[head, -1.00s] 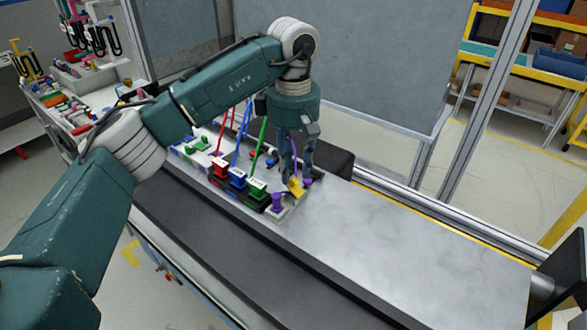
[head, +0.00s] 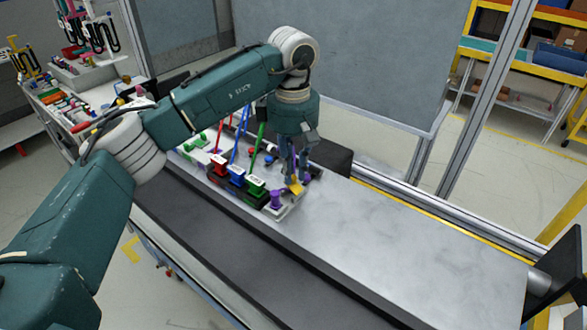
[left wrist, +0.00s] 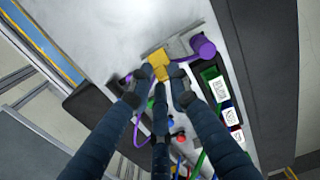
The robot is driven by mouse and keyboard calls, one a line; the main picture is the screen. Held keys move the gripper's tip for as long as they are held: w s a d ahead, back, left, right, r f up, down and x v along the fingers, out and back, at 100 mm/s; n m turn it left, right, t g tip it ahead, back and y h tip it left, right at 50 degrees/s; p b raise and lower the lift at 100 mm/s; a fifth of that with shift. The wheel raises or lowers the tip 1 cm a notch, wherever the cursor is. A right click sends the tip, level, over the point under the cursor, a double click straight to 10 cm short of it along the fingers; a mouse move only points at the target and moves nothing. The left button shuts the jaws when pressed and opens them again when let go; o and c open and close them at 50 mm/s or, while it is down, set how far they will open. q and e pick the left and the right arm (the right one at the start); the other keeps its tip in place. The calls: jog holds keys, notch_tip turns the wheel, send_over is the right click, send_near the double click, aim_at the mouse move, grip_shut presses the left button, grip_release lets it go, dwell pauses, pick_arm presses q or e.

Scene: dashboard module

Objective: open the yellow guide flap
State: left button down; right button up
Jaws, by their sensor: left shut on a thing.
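The yellow guide flap (head: 295,187) is a small piece at the right end of the dashboard module (head: 284,211). In the left wrist view the yellow flap (left wrist: 158,60) lies at the fingertips, beside a grey plate. My left gripper (head: 296,179) points down, with its fingers shut on the yellow flap. The fingers (left wrist: 157,80) cover part of the flap, so its hinge and exact angle cannot be made out. My right gripper is not in view.
A purple plug (head: 277,199) stands just left of the flap, with green (head: 256,187), blue (head: 236,176) and red (head: 219,168) plugs further left. A purple cable (left wrist: 136,130) runs close by the fingers. The metal tabletop (head: 400,230) to the right is clear.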

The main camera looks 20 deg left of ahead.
aim_at(295, 187)
pick_arm(q)
jog(key=shift+s+f, duration=0.25)
jog(key=shift+d+y, duration=0.1)
jog(key=shift+y, duration=0.2)
jog(key=shift+s+d+t+y+b, duration=0.15)
jog(key=shift+d+t+y+b, duration=0.2)
jog(key=shift+y+b, duration=0.35)
jog(key=shift+s+d+r+t+y+b, duration=0.15)
jog(key=shift+d+t+y+b, duration=0.1)
jog(key=shift+d+y, duration=0.25)
jog(key=shift+s+d+f+t+y+b, duration=0.1)
jog(key=shift+d+y+b, duration=0.15)
jog(key=shift+y, duration=0.45)
jog(key=d+y, duration=0.1)
jog(key=d+t+y, duration=0.1)
jog(key=y, duration=0.1)
jog(key=shift+s, duration=0.3)
jog(key=shift+s+d+f+t+y, duration=0.15)
jog(key=shift+d+t+y, duration=0.1)
jog(key=shift+y, duration=0.3)
jog(key=shift+d+f+t+y, duration=0.15)
jog(key=shift+t+y, duration=0.1)
jog(key=shift+y, duration=0.3)
jog(key=shift+s+d+f+y, duration=0.15)
jog(key=shift+d+f+y, duration=0.15)
jog(key=shift+y, duration=0.4)
